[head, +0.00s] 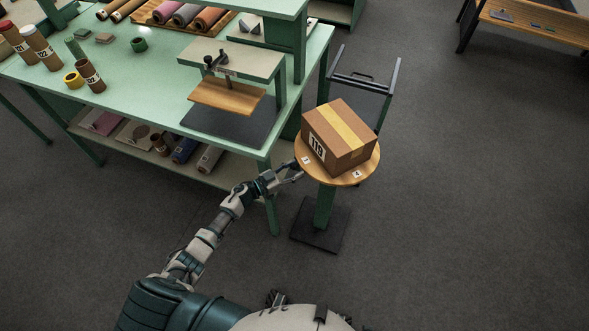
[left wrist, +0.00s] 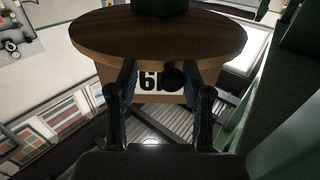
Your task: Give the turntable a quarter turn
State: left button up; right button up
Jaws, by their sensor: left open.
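The turntable (head: 340,180) is a round wooden disc on a green post (head: 324,208) with a dark square base. A brown cardboard box (head: 345,138) with a yellow tape strip and a label reading 119 sits on it. Two small white tags lie on the disc's near part. My left gripper (head: 293,172) is at the disc's left edge, open. In the left wrist view the picture is upside down: the disc (left wrist: 100,42) spans the top, and a dark round knob (left wrist: 174,75) at its rim shows between my open fingers (left wrist: 165,90). I cannot tell whether they touch it. My right gripper is not seen.
A green workbench (head: 150,75) stands left of the turntable, its leg (head: 272,200) close to my left forearm. A small stand (head: 240,65) with a wooden board is on the bench. A dark-framed cart (head: 360,85) stands behind the turntable. The floor to the right is clear.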

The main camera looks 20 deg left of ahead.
pick_arm(q)
jog(key=v, duration=1.1)
jog(key=shift+a, duration=0.3)
jog(key=shift+s+f, duration=0.1)
jog(key=shift+s, duration=0.05)
jog(key=shift+d, duration=0.4)
jog(key=c, duration=0.7)
jog(key=d+m+y, duration=0.1)
jog(key=s+d+m+t, duration=0.1)
jog(key=d+m, duration=0.1)
jog(key=s+d+m+y, duration=0.1)
jog(key=d, duration=0.1)
jog(key=shift+s+d+f+t+y, duration=0.2)
jog(key=shift+d+t+y, duration=0.1)
jog(key=shift+t, duration=0.1)
grip_shut()
jog(key=s+d+r+m+t+y, duration=0.1)
jog(key=s+d+r+m+y, duration=0.2)
jog(key=s+m+y, duration=0.3)
jog(key=w+a+f, duration=0.1)
jog(key=w+f, duration=0.1)
jog(key=w, duration=1.2)
jog(key=shift+w+a+m+b, duration=0.15)
jog(key=shift+m+b, duration=0.15)
